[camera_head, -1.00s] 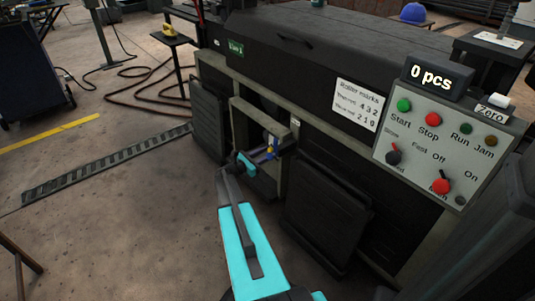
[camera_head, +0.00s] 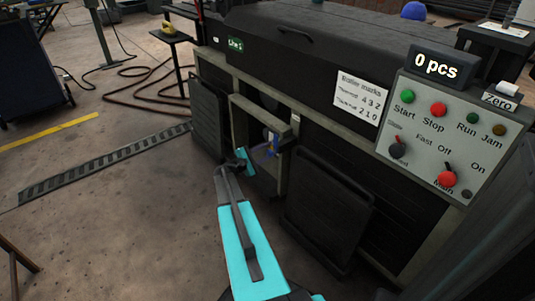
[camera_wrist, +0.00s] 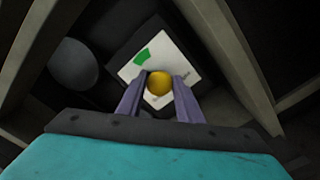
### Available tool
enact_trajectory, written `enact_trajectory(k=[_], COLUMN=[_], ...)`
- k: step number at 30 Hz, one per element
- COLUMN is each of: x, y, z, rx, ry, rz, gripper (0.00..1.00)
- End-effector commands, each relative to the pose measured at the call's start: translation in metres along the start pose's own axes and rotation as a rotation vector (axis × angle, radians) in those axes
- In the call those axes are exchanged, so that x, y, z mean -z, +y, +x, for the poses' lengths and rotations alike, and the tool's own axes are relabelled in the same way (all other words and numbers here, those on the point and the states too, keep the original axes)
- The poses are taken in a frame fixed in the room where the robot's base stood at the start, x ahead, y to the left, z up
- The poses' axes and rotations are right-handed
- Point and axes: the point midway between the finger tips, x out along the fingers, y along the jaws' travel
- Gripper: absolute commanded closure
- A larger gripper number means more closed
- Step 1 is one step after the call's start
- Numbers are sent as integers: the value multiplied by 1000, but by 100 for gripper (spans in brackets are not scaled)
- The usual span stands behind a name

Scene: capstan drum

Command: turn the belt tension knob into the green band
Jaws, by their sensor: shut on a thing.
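The yellow tension knob (camera_wrist: 159,84) sits on a white dial plate (camera_wrist: 169,52) in the wrist view. The green band (camera_wrist: 143,57) is on the plate's upper left, above and left of the knob. My gripper (camera_wrist: 160,82) is shut on the knob, one purple finger on each side of it. I cannot make out the knob's pointer. In the head view my gripper (camera_head: 271,144) reaches into the opening of the dark machine, and the knob is too small to tell there.
The machine frame's pale bars (camera_head: 262,115) surround the opening. In the wrist view a dark round part (camera_wrist: 74,64) lies left of the plate. A control panel (camera_head: 440,140) with a display reading "0 pcs" stands at the right.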

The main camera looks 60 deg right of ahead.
Motion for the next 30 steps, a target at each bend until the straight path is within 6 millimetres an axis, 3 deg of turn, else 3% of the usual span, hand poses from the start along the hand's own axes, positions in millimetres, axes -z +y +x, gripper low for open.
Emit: enact_trajectory(k=[15, 30], x=[3, 2], y=[-1, 1], z=[1, 2], rx=[-4, -4], ry=[6, 5], rz=[403, 483], gripper=[90, 90])
